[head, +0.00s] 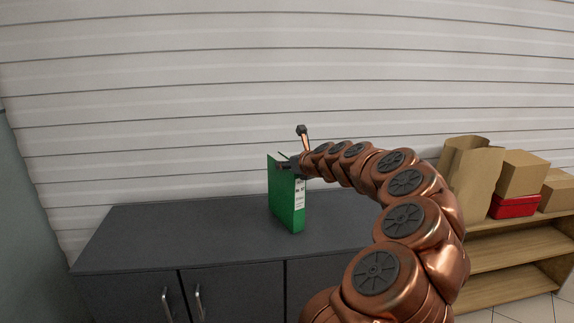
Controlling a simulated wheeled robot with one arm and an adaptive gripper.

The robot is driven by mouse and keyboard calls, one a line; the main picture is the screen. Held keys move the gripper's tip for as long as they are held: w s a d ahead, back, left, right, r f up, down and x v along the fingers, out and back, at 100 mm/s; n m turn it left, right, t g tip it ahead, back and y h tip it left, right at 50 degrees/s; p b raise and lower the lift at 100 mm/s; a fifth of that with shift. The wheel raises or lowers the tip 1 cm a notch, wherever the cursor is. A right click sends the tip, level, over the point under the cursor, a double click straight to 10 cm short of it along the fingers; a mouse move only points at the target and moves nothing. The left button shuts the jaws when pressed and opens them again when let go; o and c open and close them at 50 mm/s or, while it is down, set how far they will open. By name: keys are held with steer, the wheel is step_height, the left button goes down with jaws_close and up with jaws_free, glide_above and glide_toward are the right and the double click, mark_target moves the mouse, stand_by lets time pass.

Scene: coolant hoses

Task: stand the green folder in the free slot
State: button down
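The green folder (287,206) is upright at the middle of the dark cabinet top (180,232). A white label with dark print shows on its narrow side, facing right. Its bottom edge looks on or very close to the cabinet top; I cannot tell which. My gripper (284,162) is at the folder's upper edge, with its dark fingers overlapping the top of the folder. The fingers are too small and too dark to show whether they are closed on it. No slot for folders can be made out in this view.
The cabinet top is clear to the left and right of the folder. Its doors have metal handles (199,301). At the right, a wooden shelf (510,245) carries cardboard boxes (522,174) and a red box (514,206). A ribbed pale wall (180,90) stands behind.

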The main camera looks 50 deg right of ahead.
steer(key=c, duration=0.6)
jaws_free()
steer(key=shift+f, duration=0.15)
steer(key=shift+o, duration=0.2)
steer(key=shift+s+r, duration=0.4)
steer(key=shift+s, duration=0.15)
steer(key=v, duration=1.1)
steer(key=shift+w+a, duration=0.15)
